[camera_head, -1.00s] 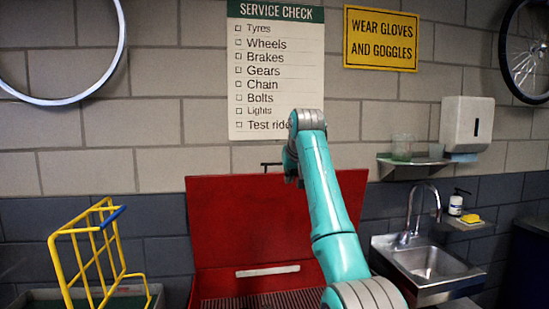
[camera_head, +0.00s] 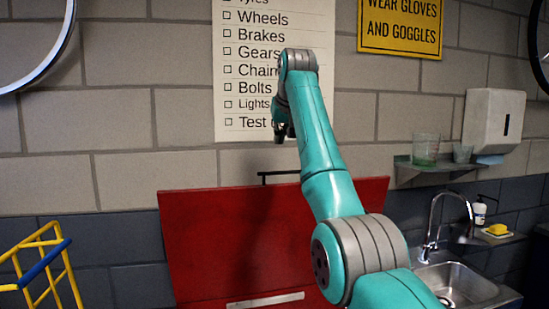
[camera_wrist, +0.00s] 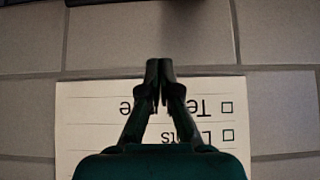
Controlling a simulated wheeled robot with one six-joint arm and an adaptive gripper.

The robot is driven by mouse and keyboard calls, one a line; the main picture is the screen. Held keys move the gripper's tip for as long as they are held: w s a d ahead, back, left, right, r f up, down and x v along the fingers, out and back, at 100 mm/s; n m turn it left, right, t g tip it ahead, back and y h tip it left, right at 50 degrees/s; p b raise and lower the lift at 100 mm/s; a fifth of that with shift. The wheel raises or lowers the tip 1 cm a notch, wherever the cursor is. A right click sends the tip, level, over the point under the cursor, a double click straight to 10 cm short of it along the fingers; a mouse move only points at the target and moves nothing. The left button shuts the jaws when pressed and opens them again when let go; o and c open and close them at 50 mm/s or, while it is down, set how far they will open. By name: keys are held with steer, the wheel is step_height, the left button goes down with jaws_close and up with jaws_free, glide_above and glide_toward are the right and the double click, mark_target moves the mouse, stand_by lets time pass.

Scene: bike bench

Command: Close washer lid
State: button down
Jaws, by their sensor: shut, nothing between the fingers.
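The red washer lid (camera_head: 230,240) stands raised and open against the wall in the head view. My gripper (camera_head: 283,135) is above the lid's top edge, in front of the checklist, apart from the lid and partly hidden by my arm. In the wrist view my gripper (camera_wrist: 160,65) has its fingertips together with nothing between them. A dark strip crosses the top of the wrist view; I cannot tell what it is.
The service checklist (camera_head: 245,75) hangs on the block wall behind my gripper. A yellow frame with a blue bar (camera_head: 40,265) stands at left. At right are a sink (camera_head: 465,285), its tap (camera_head: 433,225), a shelf with cups (camera_head: 430,165) and a white dispenser (camera_head: 493,122).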

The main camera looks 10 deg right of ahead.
steer(key=x, duration=0.9)
steer(key=shift+f, duration=0.35)
steer(key=shift+w, duration=0.1)
steer(key=shift+s+f, duration=0.35)
steer(key=shift+s, duration=0.5)
steer(key=shift+s+f, duration=0.35)
steer(key=shift+s, duration=0.45)
